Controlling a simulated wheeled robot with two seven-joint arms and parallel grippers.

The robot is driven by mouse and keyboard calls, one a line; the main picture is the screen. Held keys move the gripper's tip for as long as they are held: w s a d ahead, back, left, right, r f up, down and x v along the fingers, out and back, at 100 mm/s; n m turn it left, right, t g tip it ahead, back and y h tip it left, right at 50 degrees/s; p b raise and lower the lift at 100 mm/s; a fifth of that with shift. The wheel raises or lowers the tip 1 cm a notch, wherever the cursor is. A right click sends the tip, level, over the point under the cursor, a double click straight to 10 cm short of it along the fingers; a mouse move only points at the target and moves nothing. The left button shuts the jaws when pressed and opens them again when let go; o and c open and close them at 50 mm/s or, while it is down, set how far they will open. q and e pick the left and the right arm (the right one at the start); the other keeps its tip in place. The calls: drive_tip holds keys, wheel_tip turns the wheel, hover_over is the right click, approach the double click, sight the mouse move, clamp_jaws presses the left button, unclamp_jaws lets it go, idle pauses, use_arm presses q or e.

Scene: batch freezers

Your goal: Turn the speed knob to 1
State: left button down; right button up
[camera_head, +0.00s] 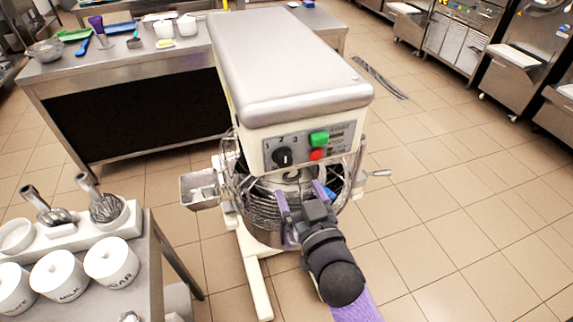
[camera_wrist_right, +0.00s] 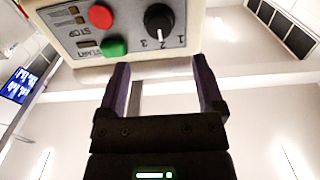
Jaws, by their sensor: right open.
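The black speed knob (camera_head: 282,156) is on the front panel of the large white mixer (camera_head: 285,75), with the numbers 1, 2 and 3 beside it. In the right wrist view the knob (camera_wrist_right: 158,20) appears upside down. My right gripper (camera_head: 302,193) is open and empty, below the panel and in front of the mixer's bowl guard. In the wrist view its two purple fingers (camera_wrist_right: 161,62) are spread below the knob, apart from it. My left gripper is not in view.
A green button (camera_head: 318,138) and a red button (camera_head: 317,154) sit right of the knob. The wire bowl guard (camera_head: 245,185) lies under the panel. A counter with labelled white jars (camera_head: 112,262) is at the lower left. Open tiled floor lies to the right.

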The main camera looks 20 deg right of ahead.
sight(286, 163)
drive_tip(key=w, duration=0.7)
drive_tip(key=shift+w+a+f+b, duration=0.1)
drive_tip(key=shift+w+b, duration=0.2)
drive_tip(key=shift+w, duration=0.1)
